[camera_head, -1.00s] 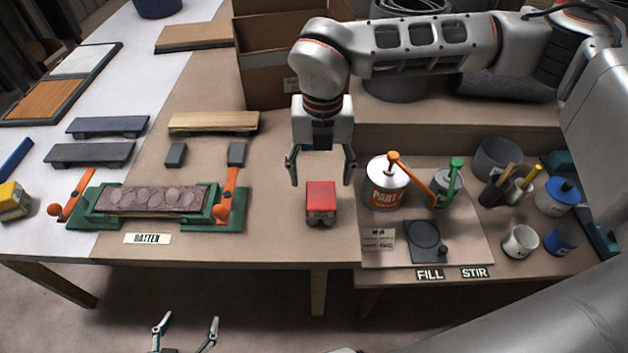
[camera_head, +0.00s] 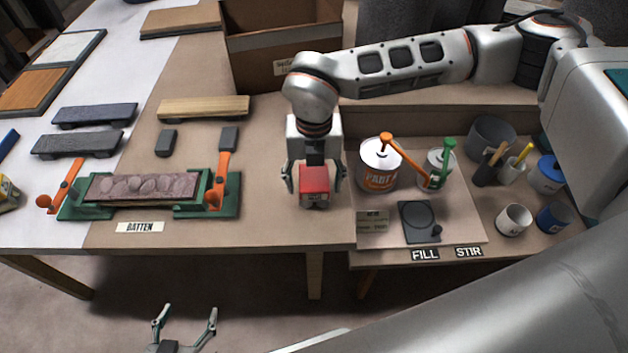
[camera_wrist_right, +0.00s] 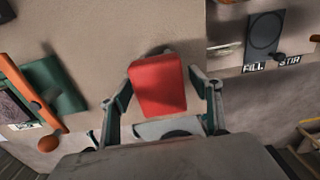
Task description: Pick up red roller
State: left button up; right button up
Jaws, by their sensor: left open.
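The red roller (camera_head: 314,181), a boxy red body with a grey lower end, sits on the brown table near its front edge. My right gripper (camera_head: 315,180) is lowered over it, open, with one finger on each side and small gaps to the red body. In the right wrist view the red roller (camera_wrist_right: 158,85) lies between the spread fingers of the right gripper (camera_wrist_right: 162,88). My left gripper (camera_head: 185,318) is open and empty, low in front of the table.
To the left is a green clamp fixture (camera_head: 72,207) with an orange-handled clamp and a patterned batten (camera_head: 140,187). To the right stand a paint can (camera_head: 379,178), a board with a dark disc (camera_head: 420,220) and cups. A cardboard box (camera_head: 270,50) is behind.

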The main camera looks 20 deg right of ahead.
jog(key=c, duration=1.2)
jog(key=shift+c, duration=1.4)
jog(key=shift+r, duration=0.15)
